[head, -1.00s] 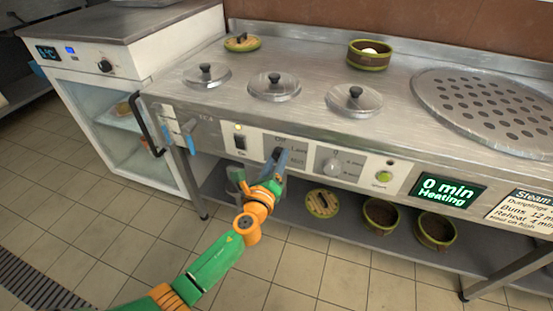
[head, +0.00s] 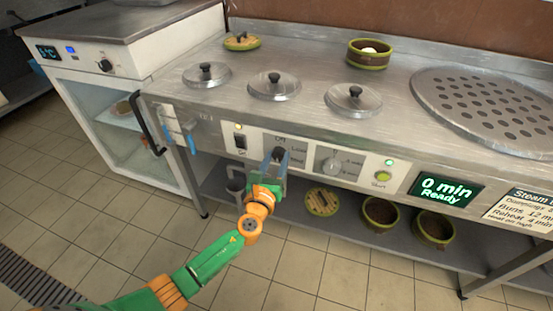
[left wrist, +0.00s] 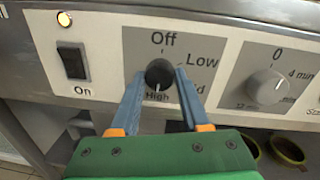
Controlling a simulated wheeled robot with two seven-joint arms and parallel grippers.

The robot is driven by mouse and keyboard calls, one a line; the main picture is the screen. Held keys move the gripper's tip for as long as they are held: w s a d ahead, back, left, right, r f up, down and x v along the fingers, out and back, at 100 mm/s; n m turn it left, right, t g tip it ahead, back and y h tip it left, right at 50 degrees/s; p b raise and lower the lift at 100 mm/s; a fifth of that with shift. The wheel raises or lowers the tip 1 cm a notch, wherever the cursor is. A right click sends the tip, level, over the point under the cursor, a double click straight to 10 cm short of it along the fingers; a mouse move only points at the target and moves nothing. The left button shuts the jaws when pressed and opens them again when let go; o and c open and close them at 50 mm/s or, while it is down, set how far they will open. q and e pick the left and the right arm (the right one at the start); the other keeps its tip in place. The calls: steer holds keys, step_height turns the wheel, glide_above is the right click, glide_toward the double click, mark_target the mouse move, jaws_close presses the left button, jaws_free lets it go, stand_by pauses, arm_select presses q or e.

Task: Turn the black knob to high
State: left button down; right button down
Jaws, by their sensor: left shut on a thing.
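The black knob (left wrist: 158,73) sits on the grey panel marked Off, Low and High; one label beside it is partly covered. Its white mark points down at High in the left wrist view. My left gripper (left wrist: 160,82) is shut on the knob, one blue finger on each side. In the head view my left gripper (head: 277,160) reaches up to the front panel from below, and the black knob (head: 279,151) shows just at its fingertips. My right gripper is not in view.
To the left is a black On switch (left wrist: 74,61) with a lit lamp above. To the right is the grey timer knob (head: 333,166), then the Start button (head: 383,176) and a display (head: 447,190) reading "0 min Ready". Several baskets stand on the shelf below.

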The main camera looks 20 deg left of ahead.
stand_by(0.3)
arm_select(q)
steer(key=shift+c, duration=1.9)
jaws_free()
steer(key=s+p, duration=0.1)
steer(key=s, duration=0.6)
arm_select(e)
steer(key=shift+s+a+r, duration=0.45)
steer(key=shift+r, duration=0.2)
arm_select(q)
steer(key=shift+d, duration=0.1)
